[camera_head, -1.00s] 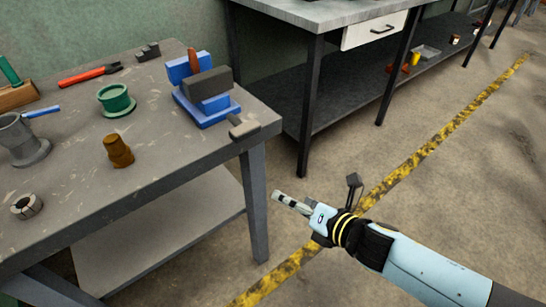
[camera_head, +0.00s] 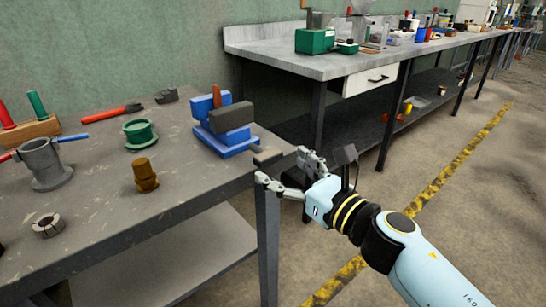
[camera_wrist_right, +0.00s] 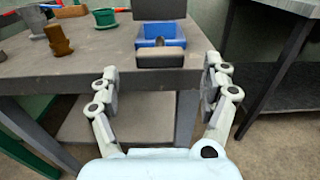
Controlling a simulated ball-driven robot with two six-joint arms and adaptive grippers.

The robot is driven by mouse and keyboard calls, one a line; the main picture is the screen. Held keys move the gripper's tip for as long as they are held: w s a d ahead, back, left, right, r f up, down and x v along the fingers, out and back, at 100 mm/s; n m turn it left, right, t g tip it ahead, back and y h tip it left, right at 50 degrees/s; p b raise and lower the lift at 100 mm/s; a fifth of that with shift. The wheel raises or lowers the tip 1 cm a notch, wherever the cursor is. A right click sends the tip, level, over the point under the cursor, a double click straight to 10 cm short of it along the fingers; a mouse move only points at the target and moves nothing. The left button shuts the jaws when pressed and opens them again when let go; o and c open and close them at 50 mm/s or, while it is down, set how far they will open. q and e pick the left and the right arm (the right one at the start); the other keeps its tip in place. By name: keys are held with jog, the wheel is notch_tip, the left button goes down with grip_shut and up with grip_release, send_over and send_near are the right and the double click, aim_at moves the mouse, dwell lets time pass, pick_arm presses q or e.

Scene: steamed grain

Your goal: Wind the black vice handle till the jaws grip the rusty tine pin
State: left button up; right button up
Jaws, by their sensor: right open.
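The vice (camera_head: 232,148) has a blue body and stands at the right end of the near workbench. Its dark grey front jaw block (camera_head: 231,115) faces the blue rear jaw (camera_head: 207,105). The rusty tine pin (camera_head: 217,97) stands upright between them, its lower part hidden; I cannot tell whether both jaws touch it. The vice handle (camera_head: 267,157), a grey-brown bar here, sits at the bench edge and shows in the wrist view (camera_wrist_right: 160,57). My right gripper (camera_head: 282,167) is open, its fingers spread either side of the handle's line and short of it. My left gripper is out of view.
The near bench (camera_head: 105,205) also holds a green flanged cup (camera_head: 139,133), a brown knobbed piece (camera_head: 146,176), a grey cylinder (camera_head: 45,163) and red-handled pliers (camera_head: 112,114). A second bench (camera_head: 300,52) stands behind to the right. Floor to the right is open.

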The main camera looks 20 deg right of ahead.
aim_at(273, 161)
jog(key=x, duration=0.4)
jog(key=shift+f, duration=0.1)
jog(key=c, duration=1.2)
jog(key=shift+m, duration=0.4)
